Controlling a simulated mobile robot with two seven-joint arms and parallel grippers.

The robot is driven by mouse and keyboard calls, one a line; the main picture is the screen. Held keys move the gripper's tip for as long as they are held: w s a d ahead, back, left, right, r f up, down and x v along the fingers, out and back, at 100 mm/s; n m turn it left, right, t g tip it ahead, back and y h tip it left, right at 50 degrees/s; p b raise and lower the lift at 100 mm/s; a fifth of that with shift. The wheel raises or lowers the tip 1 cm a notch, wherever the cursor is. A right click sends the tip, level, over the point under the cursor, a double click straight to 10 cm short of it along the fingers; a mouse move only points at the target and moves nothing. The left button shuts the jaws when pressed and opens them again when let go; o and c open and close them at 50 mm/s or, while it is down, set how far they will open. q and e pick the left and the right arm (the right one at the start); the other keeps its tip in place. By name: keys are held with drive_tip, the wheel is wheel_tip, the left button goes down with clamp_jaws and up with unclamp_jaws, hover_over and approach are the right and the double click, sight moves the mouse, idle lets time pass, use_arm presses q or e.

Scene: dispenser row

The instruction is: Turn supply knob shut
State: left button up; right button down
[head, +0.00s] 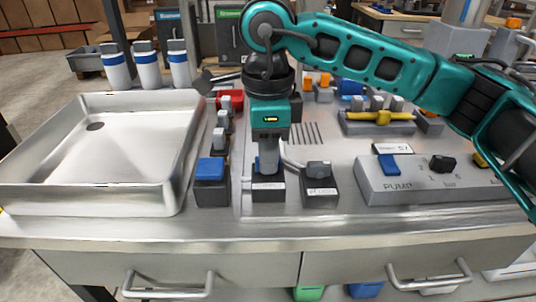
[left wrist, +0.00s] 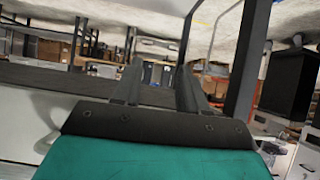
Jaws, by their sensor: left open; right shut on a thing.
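My right gripper (head: 267,168) points straight down at the front middle of the bench in the head view. It is shut on a knob on top of a small dark block (head: 268,190) with a white label. The fingers hide most of that knob, and I cannot read the label or tell how far it is turned. A similar dark block with a grey knob (head: 319,168) stands just right of it. My left gripper (left wrist: 160,82) shows in the left wrist view, fingers apart and empty, away from the bench. It is not seen in the head view.
A steel sink tray (head: 100,180) fills the left. A dark block with a blue top (head: 210,168) stands close left of my right gripper. A grey pump panel (head: 430,180) is at right, with a yellow-handled valve (head: 382,118) behind it. Drawer handles (head: 170,291) jut out in front.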

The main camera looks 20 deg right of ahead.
drive_tip(key=shift+m, duration=0.3)
use_arm(q)
drive_tip(key=shift+d, duration=0.1)
drive_tip(key=shift+s+f, duration=0.2)
use_arm(e)
drive_tip(key=c, duration=1.1)
unclamp_jaws()
use_arm(q)
drive_tip(key=shift+s+a+r+p, duration=0.25)
drive_tip(key=shift+a+p, duration=0.3)
drive_tip(key=shift+p, duration=0.4)
use_arm(e)
wheel_tip(320, 180, up, 13)
